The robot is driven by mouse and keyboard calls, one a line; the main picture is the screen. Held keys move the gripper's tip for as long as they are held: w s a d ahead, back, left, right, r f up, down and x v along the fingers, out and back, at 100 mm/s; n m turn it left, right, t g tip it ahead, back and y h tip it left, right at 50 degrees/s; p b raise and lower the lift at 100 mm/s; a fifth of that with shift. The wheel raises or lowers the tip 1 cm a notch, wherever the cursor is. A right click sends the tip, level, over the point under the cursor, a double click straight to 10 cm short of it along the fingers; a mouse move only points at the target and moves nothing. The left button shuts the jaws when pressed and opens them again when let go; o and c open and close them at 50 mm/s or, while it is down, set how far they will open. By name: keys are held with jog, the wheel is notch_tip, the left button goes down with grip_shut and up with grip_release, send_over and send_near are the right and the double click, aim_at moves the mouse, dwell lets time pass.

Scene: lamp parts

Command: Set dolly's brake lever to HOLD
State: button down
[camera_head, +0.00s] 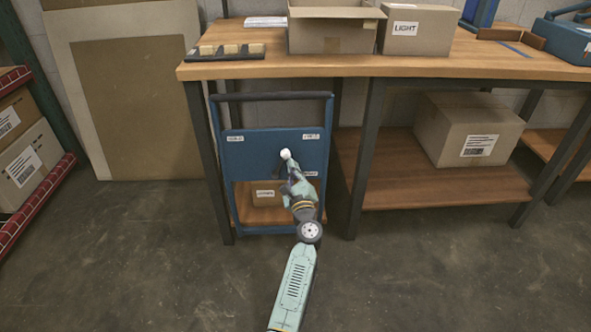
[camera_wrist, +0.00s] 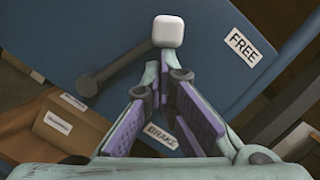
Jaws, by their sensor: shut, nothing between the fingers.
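The blue dolly (camera_head: 250,160) stands upright under the left end of the workbench. Its panel has a small white label (camera_head: 235,138) at upper left, too small to read, and another at upper right. In the wrist view the FREE label (camera_wrist: 242,47) is readable, and a BRAKE label (camera_wrist: 160,137) is partly hidden behind my fingers. The brake lever is a dark bar (camera_wrist: 120,66) with a white knob (camera_wrist: 168,31); the knob (camera_head: 285,154) lies between the two upper labels. My gripper (camera_wrist: 158,73) is shut and empty, its tips right by the knob; I cannot tell whether they touch.
A cardboard box (camera_head: 266,194) sits on the dolly's lower deck. The workbench (camera_head: 430,65) overhangs the dolly, with its dark legs (camera_head: 362,160) close on both sides. A larger box (camera_head: 468,130) is on the lower shelf. The floor (camera_head: 150,260) in front is clear.

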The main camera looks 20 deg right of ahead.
jog(key=a+n, duration=0.1)
jog(key=n, duration=0.1)
jog(key=a+r+n+y+p, duration=0.1)
jog(key=n, duration=0.1)
jog(key=w+a+r+n, duration=0.1)
jog(key=n, duration=0.1)
jog(key=shift+a+r+g+p, duration=0.15)
jog(key=shift+a+g+p, duration=0.1)
jog(key=shift+g+p, duration=0.15)
jog(key=a+n, duration=0.1)
jog(key=n, duration=0.2)
jog(key=shift+w+a+g+y+p, duration=0.2)
jog(key=shift+a+g+y+p, duration=0.1)
jog(key=shift+a+y+p, duration=0.1)
jog(key=shift+w+a+n+g+p, duration=0.15)
jog(key=shift+a+n+g+p, duration=0.1)
jog(key=shift+a+n, duration=0.35)
jog(key=shift+w+a+n+g+p, duration=0.15)
jog(key=shift+a+n+p, duration=0.15)
jog(key=shift+n, duration=0.5)
notch_tip(320, 180, up, 10)
jog(key=shift+f, duration=0.15)
